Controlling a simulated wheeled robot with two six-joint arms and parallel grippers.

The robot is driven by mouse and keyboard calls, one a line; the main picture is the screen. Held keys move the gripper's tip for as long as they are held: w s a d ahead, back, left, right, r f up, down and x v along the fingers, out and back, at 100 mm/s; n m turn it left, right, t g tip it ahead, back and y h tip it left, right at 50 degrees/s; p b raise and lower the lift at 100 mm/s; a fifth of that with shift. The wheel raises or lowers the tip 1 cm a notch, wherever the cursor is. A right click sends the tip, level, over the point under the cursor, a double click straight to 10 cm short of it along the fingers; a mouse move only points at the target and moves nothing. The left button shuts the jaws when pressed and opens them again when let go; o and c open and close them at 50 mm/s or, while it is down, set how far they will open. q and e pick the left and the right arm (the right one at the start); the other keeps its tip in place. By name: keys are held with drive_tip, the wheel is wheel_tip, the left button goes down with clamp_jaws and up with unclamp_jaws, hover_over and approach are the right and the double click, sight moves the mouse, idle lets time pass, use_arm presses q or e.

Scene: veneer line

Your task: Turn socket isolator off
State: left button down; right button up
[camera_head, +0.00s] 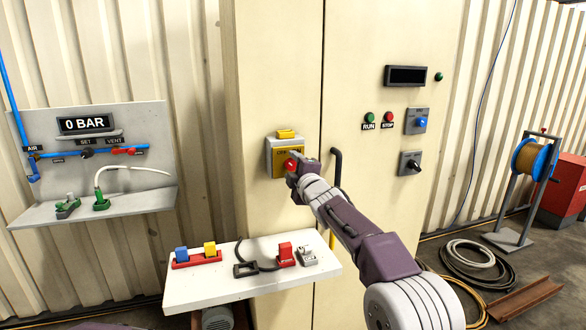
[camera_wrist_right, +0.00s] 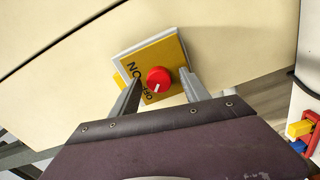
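The isolator (camera_head: 271,158) is a yellow panel on a grey box on the cream cabinet, with a red rotary knob (camera_head: 291,165). In the right wrist view the knob (camera_wrist_right: 158,79) carries a white pointer mark, and "ON" and partly covered lettering show on the yellow plate (camera_wrist_right: 172,58). My right gripper (camera_head: 293,160) is at the knob in the head view. In the right wrist view its two fingers (camera_wrist_right: 161,88) are apart, one on each side of the knob, with gaps visible; I cannot tell how near they are in depth. My left gripper is not in view.
A white shelf (camera_head: 235,288) below holds red, blue and yellow blocks and a black cable. Another cabinet switch with a blue knob (camera_head: 421,122) and a black handle (camera_head: 337,165) are to the right. A pneumatic panel (camera_head: 130,118) reads 0 BAR at left.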

drive_tip(key=shift+s+d+b, duration=0.1)
drive_tip(key=shift+s+b, duration=0.05)
drive_tip(key=shift+b, duration=0.15)
drive_tip(key=b+v, duration=0.1)
drive_tip(key=v, duration=0.1)
drive_tip(key=b+v, duration=0.2)
drive_tip(key=shift+s+d+f, duration=0.1)
drive_tip(key=shift+s+f, duration=0.05)
drive_tip(key=shift+f, duration=0.1)
drive_tip(key=b, duration=0.1)
approach(292, 168)
drive_tip(key=shift+r, duration=0.35)
